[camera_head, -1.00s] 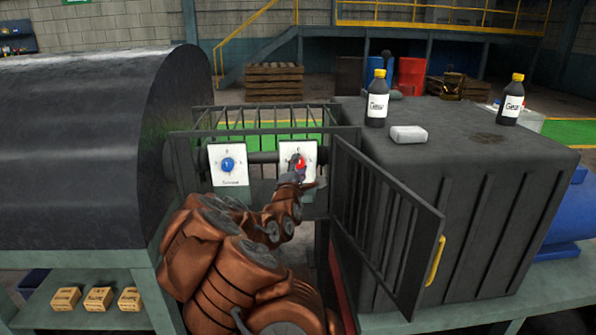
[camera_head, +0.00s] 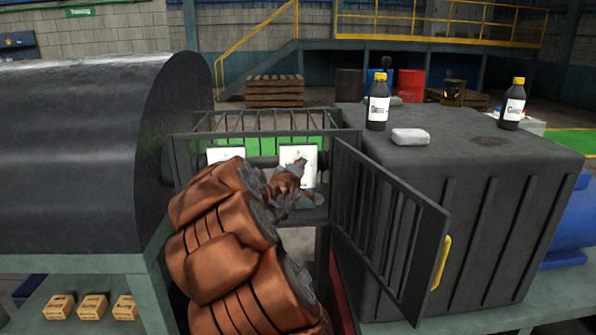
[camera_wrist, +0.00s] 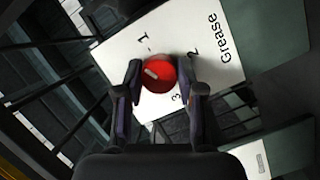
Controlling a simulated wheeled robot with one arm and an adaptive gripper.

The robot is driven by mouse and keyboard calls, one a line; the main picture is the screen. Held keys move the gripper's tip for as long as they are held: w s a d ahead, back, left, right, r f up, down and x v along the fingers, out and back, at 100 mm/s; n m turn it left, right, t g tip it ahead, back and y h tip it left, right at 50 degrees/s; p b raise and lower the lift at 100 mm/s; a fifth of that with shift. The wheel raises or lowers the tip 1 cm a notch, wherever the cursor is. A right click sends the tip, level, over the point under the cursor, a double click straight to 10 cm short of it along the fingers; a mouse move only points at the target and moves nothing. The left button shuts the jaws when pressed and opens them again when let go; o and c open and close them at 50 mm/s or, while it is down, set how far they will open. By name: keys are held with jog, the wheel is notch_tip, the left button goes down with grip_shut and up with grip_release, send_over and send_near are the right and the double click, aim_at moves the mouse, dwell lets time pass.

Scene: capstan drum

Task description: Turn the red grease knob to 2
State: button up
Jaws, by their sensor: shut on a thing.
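The red grease knob (camera_wrist: 161,80) sits on a white plate (camera_wrist: 120,56) lettered "Grease", with 1, 2 and 3 printed around the knob. A short white mark shows on the knob's face, left of its middle; I cannot tell for sure which number it points to. My gripper (camera_wrist: 162,74) has one finger on each side of the knob and is shut on it. In the head view the grease plate (camera_head: 286,152) shows inside the open cage, and my gripper (camera_head: 298,168) is in front of it, hiding the knob.
The left plate (camera_head: 225,153) is mostly hidden behind my arm. The cage door (camera_head: 388,225) stands open on the right, with a yellow handle (camera_head: 441,262). Cage bars (camera_wrist: 45,85) run close to the gripper's left. A large dark drum (camera_head: 80,160) is on the left.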

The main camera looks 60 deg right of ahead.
jog(key=shift+s+d+r+m+t+y+b, duration=0.1)
jog(key=shift+m+t+y+b, duration=1.25)
jog(key=shift+m, duration=1.6)
jog(key=shift+s+d+r+m+t+y+b, duration=0.15)
jog(key=shift+m+t+y+b, duration=0.55)
jog(key=shift+m+b, duration=1.75)
jog(key=shift+s+d+m+t+y+b, duration=0.1)
jog(key=shift+m+t+y+b, duration=0.9)
jog(key=shift+m, duration=2.5)
jog(key=o, duration=0.9)
jog(key=shift+o, duration=1.2)
jog(key=shift+w+a+f, duration=0.1)
